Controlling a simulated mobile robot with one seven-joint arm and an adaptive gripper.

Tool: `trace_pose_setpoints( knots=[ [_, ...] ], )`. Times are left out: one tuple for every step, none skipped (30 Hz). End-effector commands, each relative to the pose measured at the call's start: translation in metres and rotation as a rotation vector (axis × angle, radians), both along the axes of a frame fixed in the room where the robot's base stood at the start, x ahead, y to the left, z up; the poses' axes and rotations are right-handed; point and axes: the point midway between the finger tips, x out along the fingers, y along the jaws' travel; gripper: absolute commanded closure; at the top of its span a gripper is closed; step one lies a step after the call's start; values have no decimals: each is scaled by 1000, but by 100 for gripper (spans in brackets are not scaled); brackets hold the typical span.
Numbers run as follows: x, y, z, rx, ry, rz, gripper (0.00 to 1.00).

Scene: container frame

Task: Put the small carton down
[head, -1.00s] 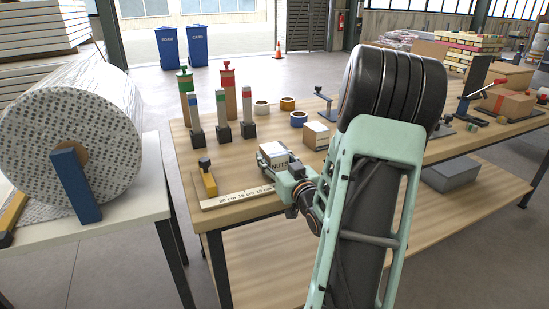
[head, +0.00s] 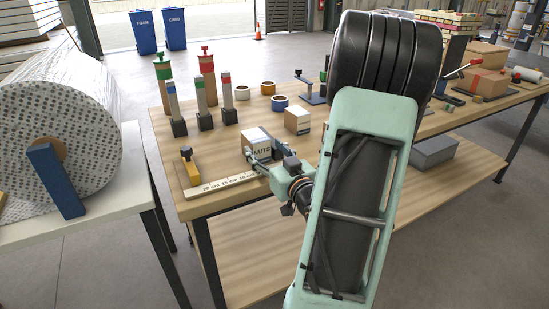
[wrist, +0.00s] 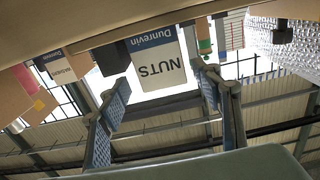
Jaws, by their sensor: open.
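A small white carton marked NUTS (head: 255,140) stands upright on the wooden workbench (head: 240,220), behind the ruler strip. In the wrist view, which is upside down, the carton (wrist: 157,65) shows its labelled face between the two finger lines. My gripper (head: 263,156) is open at the carton's near side. In the wrist view the fingers of my gripper (wrist: 163,90) are spread wide, with a gap beside the carton. Whether the fingertips still overlap its sides is hard to tell.
A second carton (head: 297,120) stands to the right, near tape rolls (head: 279,102). Several coloured posts (head: 205,108) stand behind left. A large wrapped roll (head: 75,110) is further left.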

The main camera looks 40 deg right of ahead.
Motion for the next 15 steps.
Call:
trace_pose_setpoints(
  knots=[
    [-13,2,0,0,1,-3,41],
    [-20,4,1,-1,0,-3,41],
    [-30,7,1,0,0,-2,41],
    [-35,8,3,2,0,-1,41],
    [-33,8,5,4,-1,3,41],
    [-34,8,6,3,0,4,41],
    [-35,8,6,3,0,5,41],
    [-36,9,6,4,0,5,41],
    [-37,9,6,2,0,6,41],
    [-38,9,6,3,0,6,41],
    [-40,9,6,3,-1,7,41],
    [-41,10,6,2,0,7,41],
    [-42,10,6,2,0,8,41],
    [-44,11,6,2,0,8,41],
    [-45,11,6,1,1,8,41]
  ],
)
